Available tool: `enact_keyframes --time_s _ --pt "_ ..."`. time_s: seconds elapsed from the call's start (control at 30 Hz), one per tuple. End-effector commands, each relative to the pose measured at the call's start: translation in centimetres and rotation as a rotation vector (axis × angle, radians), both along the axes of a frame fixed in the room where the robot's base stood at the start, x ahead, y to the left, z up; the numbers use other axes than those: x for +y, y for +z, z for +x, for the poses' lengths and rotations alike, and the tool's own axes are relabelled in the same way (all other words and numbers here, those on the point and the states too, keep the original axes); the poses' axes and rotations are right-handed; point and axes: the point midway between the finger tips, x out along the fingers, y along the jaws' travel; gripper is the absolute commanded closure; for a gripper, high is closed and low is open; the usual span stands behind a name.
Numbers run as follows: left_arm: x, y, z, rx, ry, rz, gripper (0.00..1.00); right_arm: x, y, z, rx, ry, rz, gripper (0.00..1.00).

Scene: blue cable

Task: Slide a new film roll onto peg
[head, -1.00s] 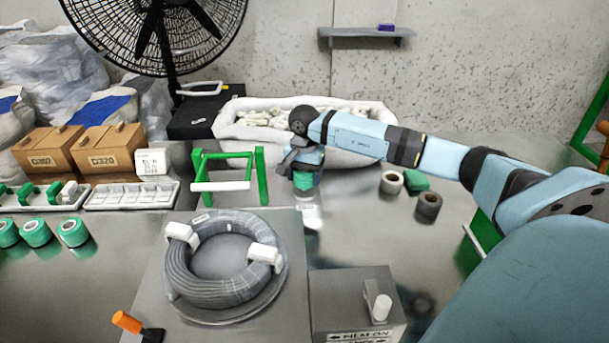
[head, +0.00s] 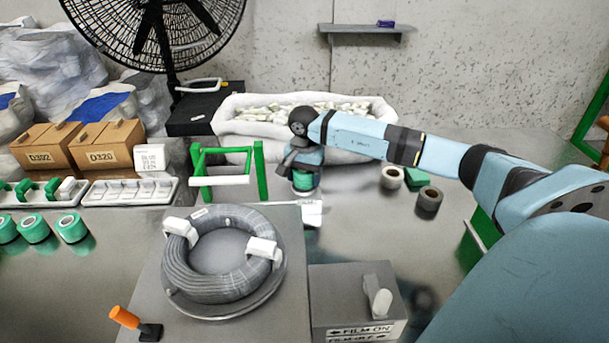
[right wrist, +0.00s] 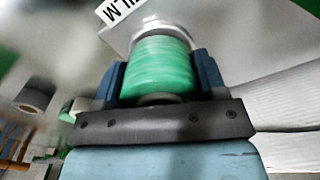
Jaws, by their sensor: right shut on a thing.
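My right gripper (head: 303,181) is shut on a green film roll (head: 303,178), beside the green stand. In the right wrist view the roll (right wrist: 160,68) sits between the two blue fingers. A pale round part (right wrist: 152,27) shows just past its far end; I cannot tell whether it is the peg or whether the roll is around it. A white label plate (head: 311,214) lies below the roll. Several spare green rolls (head: 72,228) stand at the far left. My left gripper is not in view.
A green stand with a white bar (head: 220,181) stands left of my gripper. The cable coil (head: 225,285) is in front. A grey box with a film label (head: 335,285) stands front right. Used rolls (head: 428,199) lie to the right. A white bin (head: 235,128) is behind.

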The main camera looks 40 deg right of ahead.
Motion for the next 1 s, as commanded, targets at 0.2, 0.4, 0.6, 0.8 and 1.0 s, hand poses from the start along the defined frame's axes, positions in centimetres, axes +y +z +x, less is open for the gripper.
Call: enact_keyframes --time_s 0.2,0.4,0.6,0.8,1.0 --pt "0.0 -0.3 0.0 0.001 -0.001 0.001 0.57 0.0 -0.1 0.0 0.0 0.0 0.0 0.27" --pt "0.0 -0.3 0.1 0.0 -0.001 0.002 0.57 0.0 -0.1 0.0 0.0 0.0 0.0 0.0" --pt "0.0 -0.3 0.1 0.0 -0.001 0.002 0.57 0.0 -0.1 0.0 0.001 0.0 0.0 0.0" --pt "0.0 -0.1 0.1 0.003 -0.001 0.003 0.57 0.0 0.6 0.0 0.0 0.0 0.0 0.0" --pt "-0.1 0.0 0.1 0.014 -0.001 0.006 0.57 0.0 2.2 0.0 0.0 0.0 0.0 0.0"
